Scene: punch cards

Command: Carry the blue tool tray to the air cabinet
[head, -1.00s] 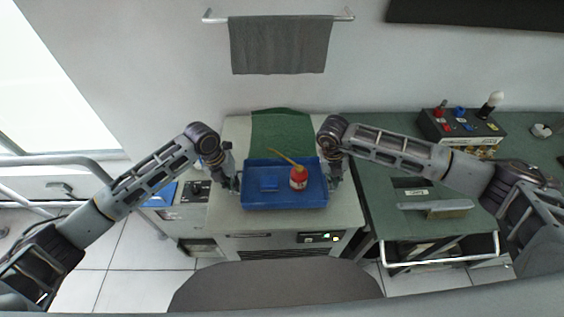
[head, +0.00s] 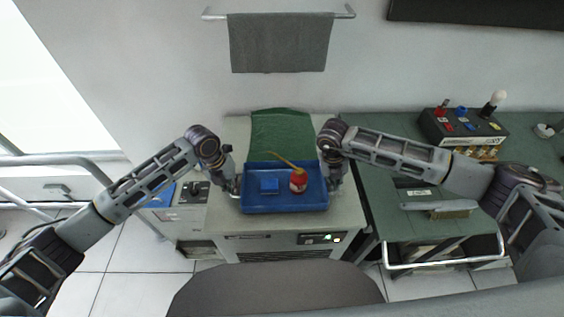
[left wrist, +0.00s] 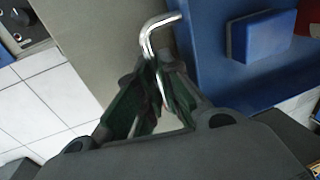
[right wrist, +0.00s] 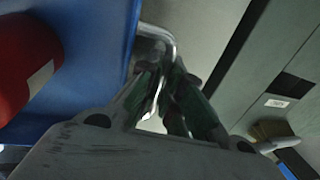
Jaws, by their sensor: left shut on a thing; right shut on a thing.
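The blue tool tray (head: 285,206) is over the grey-topped cabinet (head: 225,215), level as far as I can tell. Whether it touches the top is unclear. In it are a blue block (head: 270,187), a red bottle (head: 298,183) with a white label and a yellowish stick-like thing (head: 286,161). My left gripper (head: 235,186) is shut on the tray's left metal handle, seen in the left wrist view (left wrist: 150,40). My right gripper (head: 334,181) is shut on the right handle, which shows in the right wrist view (right wrist: 155,45). The fingers partly hide both handles.
A green cloth (head: 282,132) lies behind the tray. To the right, a green worktop (head: 385,215) carries a brush (head: 440,207) and a dark control box (head: 462,127). A chair back (head: 275,287) is in front. A grey towel (head: 280,45) hangs on the wall.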

